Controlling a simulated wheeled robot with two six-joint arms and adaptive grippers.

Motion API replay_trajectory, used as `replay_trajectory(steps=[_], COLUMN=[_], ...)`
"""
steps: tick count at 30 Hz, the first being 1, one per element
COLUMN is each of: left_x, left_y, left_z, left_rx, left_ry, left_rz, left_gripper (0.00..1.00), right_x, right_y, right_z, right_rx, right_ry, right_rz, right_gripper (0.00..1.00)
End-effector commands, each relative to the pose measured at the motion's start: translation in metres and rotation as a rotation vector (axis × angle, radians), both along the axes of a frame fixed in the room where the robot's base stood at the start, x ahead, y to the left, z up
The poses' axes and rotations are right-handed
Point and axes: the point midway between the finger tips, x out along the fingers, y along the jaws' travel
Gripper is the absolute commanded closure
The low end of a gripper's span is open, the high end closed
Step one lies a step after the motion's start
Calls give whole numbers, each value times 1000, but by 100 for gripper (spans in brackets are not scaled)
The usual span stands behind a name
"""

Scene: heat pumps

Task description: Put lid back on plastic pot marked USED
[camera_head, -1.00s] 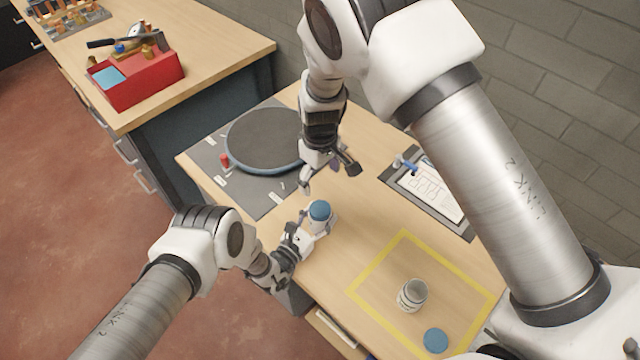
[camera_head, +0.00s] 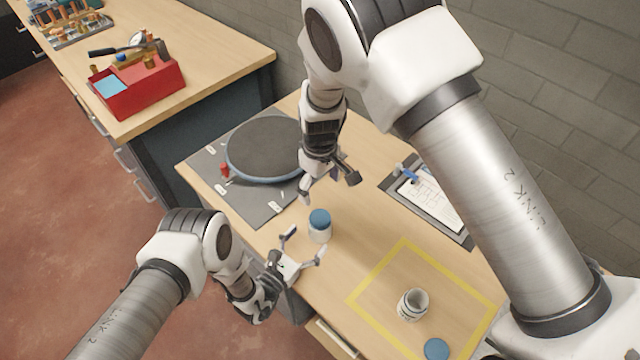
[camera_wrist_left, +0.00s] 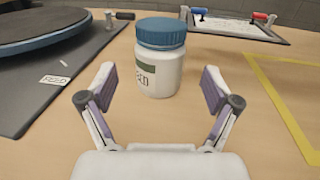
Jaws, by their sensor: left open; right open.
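A white pot with its blue lid on (camera_head: 319,228) stands upright on the wooden table. The left wrist view shows this pot (camera_wrist_left: 160,72) just beyond the fingertips, its green-edged label only partly readable, ending in "ED". A loose blue lid (camera_head: 436,349) lies flat near the square's front corner. My right gripper (camera_head: 329,186) is open and empty above the table, behind the lidded pot.
A round dark turntable (camera_head: 262,148) on a grey mat (camera_head: 262,206) fills the table's left part. A red toolbox (camera_head: 140,92) stands on the other bench. The yellow-taped square (camera_head: 370,275) has bare wood inside.

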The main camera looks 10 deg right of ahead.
Motion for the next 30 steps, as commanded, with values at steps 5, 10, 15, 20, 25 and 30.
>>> replay_trajectory(steps=[5,10,15,20,25,30], left_x=[-26,-39,-41,-41,-41,-41], left_y=[31,44,46,46,46,46], left_z=[-1,0,0,0,0,0], left_rx=[2,1,1,0,0,0], left_ry=[3,1,-1,0,0,0], left_rz=[2,1,1,1,0,1], left_gripper=[11,11,11,11,11,11], right_x=[0,0,0,0,0,0], right_y=[0,0,0,0,0,0], right_z=[0,0,0,0,0,0], right_rx=[0,0,0,0,0,0], right_ry=[0,0,0,0,0,0], right_rz=[0,0,0,0,0,0], right_gripper=[14,14,14,14,14,14])
